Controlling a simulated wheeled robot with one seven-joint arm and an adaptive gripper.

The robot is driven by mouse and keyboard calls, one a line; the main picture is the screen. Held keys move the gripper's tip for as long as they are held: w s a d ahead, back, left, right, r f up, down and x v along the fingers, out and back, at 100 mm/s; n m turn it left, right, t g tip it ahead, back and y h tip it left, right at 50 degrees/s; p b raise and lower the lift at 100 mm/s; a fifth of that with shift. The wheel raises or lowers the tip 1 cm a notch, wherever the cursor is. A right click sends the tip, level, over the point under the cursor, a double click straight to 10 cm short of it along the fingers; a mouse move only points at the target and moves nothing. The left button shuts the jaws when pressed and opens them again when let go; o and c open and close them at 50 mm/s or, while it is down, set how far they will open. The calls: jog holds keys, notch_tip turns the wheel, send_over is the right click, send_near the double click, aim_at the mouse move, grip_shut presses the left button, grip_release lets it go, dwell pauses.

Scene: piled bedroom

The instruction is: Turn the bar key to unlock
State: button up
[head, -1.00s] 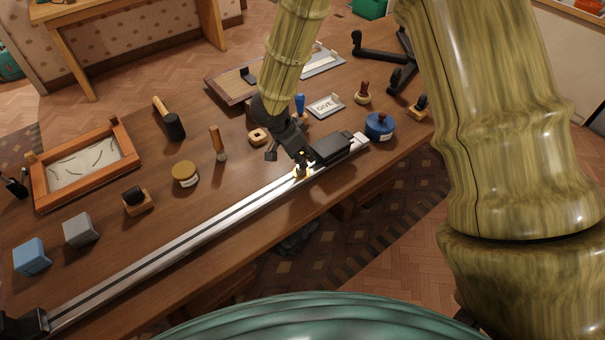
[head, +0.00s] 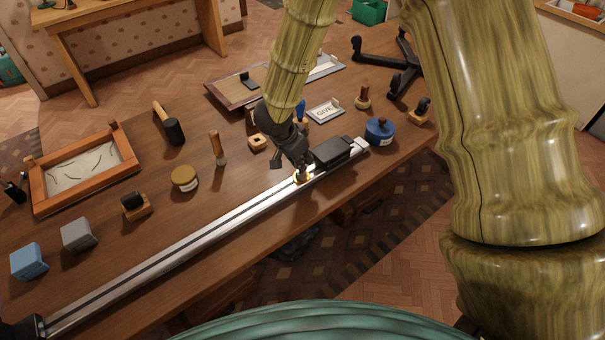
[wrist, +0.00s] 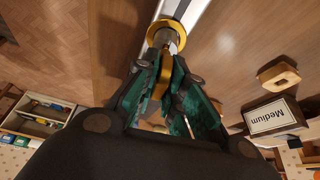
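The long silver bar (head: 200,237) lies along the front of the wooden table, with a black block (head: 332,152) near its right end. A round gold lock collar (wrist: 169,37) sits on the bar in the wrist view. The gold bar key (wrist: 184,74) stands out from it, between my fingers. My gripper (wrist: 175,77) has its green-padded fingers closed around the key, which they partly hide. In the head view my gripper (head: 300,168) reaches down to the gold lock (head: 303,178), just left of the black block.
A square wooden ring (head: 257,142), a blue round tin (head: 379,131) and a "GIVE" sign (head: 325,111) stand near the gripper. A "Medium" box (wrist: 274,117) shows at the right in the wrist view. A brown-lidded jar (head: 184,178) and a sand tray (head: 40,196) lie farther left.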

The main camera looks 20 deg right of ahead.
jog(key=o, duration=0.5)
jog(key=shift+c, duration=0.2)
jog(key=shift+r, duration=0.1)
jog(key=p+v, duration=0.5)
jog(key=p, duration=0.2)
jog(key=shift+a+r, duration=0.15)
jog(key=shift+r, duration=0.2)
